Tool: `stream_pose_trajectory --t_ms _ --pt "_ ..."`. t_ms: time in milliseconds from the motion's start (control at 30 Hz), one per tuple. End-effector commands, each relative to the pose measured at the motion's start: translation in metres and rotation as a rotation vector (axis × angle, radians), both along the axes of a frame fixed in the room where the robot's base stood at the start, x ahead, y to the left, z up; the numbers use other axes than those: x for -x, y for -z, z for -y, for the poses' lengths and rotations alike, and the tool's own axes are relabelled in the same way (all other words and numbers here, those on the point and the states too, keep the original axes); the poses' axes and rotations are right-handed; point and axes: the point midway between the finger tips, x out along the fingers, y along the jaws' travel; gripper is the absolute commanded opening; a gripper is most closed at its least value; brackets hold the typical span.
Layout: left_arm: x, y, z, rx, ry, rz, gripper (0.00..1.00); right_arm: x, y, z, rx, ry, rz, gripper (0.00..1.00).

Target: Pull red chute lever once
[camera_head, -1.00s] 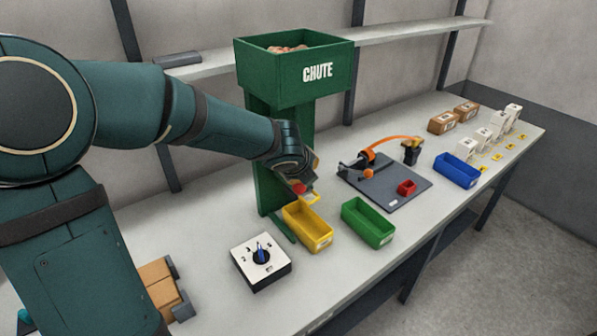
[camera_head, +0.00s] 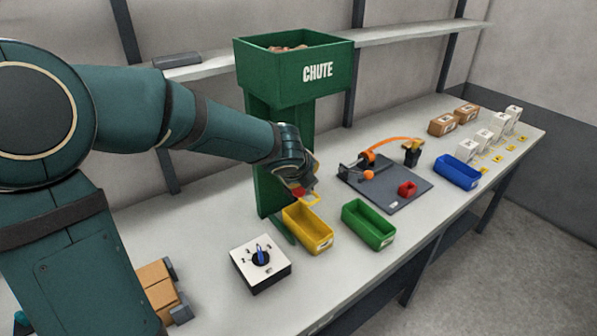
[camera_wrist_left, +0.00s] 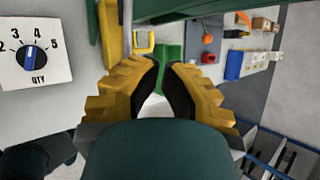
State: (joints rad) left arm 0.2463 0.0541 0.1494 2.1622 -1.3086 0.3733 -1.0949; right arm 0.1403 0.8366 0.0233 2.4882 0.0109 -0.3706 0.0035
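The green chute (camera_head: 318,72) stands on the bench with a hopper on top. The red lever (camera_head: 298,191) shows as a small red patch low at its front, mostly covered by my left gripper (camera_head: 303,187). In the left wrist view my left gripper (camera_wrist_left: 161,64) has its yellow fingers bent inward, with a narrow gap between the tips. The green bin shows through the gap, and no red lever is visible there. Whether a finger touches the lever is hidden. My right gripper is not in view.
A yellow bin (camera_head: 308,228) sits just below my left gripper, with a green bin (camera_head: 369,224) to its right. A quantity dial box (camera_head: 262,263) is in front, its knob also in the left wrist view (camera_wrist_left: 31,57). A dark fixture board (camera_head: 385,187) lies farther right.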

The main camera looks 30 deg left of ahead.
Motion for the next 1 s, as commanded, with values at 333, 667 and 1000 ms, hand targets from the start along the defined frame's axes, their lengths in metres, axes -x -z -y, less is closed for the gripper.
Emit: stream_pose_trajectory --t_ms 333,667,1000 --pt "0.000 0.000 0.000 0.000 0.000 -0.001 0.00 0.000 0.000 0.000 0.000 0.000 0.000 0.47" --pt "0.000 -0.012 -0.001 0.000 0.000 -0.001 0.00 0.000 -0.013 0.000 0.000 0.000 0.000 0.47" --pt "-0.001 -0.031 -0.003 0.000 0.000 -0.001 0.00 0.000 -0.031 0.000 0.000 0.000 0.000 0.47"
